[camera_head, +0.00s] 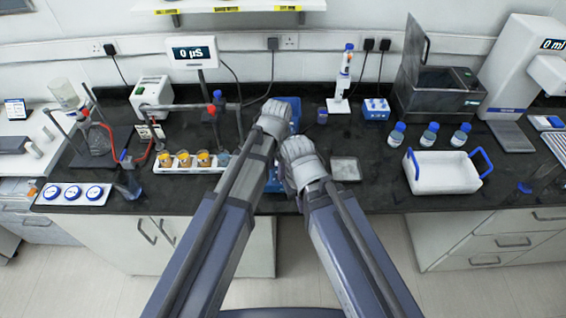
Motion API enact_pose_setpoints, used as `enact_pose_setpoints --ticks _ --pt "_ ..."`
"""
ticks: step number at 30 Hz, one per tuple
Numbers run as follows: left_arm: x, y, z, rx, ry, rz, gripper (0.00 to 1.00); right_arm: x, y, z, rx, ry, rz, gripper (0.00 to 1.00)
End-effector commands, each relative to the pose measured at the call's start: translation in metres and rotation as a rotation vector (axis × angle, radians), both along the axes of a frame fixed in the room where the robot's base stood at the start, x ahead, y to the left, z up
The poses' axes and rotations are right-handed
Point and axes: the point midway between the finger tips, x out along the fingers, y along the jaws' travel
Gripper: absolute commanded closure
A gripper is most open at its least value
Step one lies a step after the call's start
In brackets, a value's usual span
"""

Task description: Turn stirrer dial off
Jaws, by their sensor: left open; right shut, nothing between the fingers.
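My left gripper (277,108) is over the middle of the bench, the farther of the two. My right gripper (296,150) is just nearer and slightly right, its fingers closed with nothing seen between them. A blue device (292,103) lies under and behind my grippers. Blue parts also show beside the forearms, and my arms hide most of it. I cannot make out a stirrer dial on it. A small blue box with light markings (375,108) stands at the back right, clear of both grippers.
A white tray with blue handles (442,172) and several blue-capped bottles (430,135) are right. A grey square dish (345,168) lies close to my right gripper. Glassware on stands (97,140) fills the left.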

Motion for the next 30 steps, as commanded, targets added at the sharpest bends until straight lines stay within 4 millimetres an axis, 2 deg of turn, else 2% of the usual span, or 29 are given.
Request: enact_pose_setpoints --ticks 1,4,7,14,20,30 --pt "0.02 -0.006 0.011 -0.009 0.0 -0.062 0.49 0.0 0.0 0.011 0.0 0.0 -0.001 1.0" --pt "0.035 -0.012 0.016 -0.021 -0.002 -0.164 0.49 0.0 0.0 0.016 0.0 0.0 -0.001 1.0" --pt "0.041 -0.014 0.017 -0.026 -0.002 -0.214 0.49 0.0 0.0 0.017 0.0 0.0 -0.002 1.0" --pt "0.041 -0.014 0.013 -0.027 -0.002 -0.224 0.49 0.0 0.0 0.013 0.0 0.0 -0.001 1.0" --pt "0.041 -0.014 0.0 -0.027 -0.002 -0.223 0.49 0.0 0.0 0.0 0.0 0.0 0.001 1.0" --pt "0.041 -0.014 -0.043 -0.027 -0.002 -0.222 0.49 0.0 0.0 -0.043 -0.001 0.0 0.005 1.0"
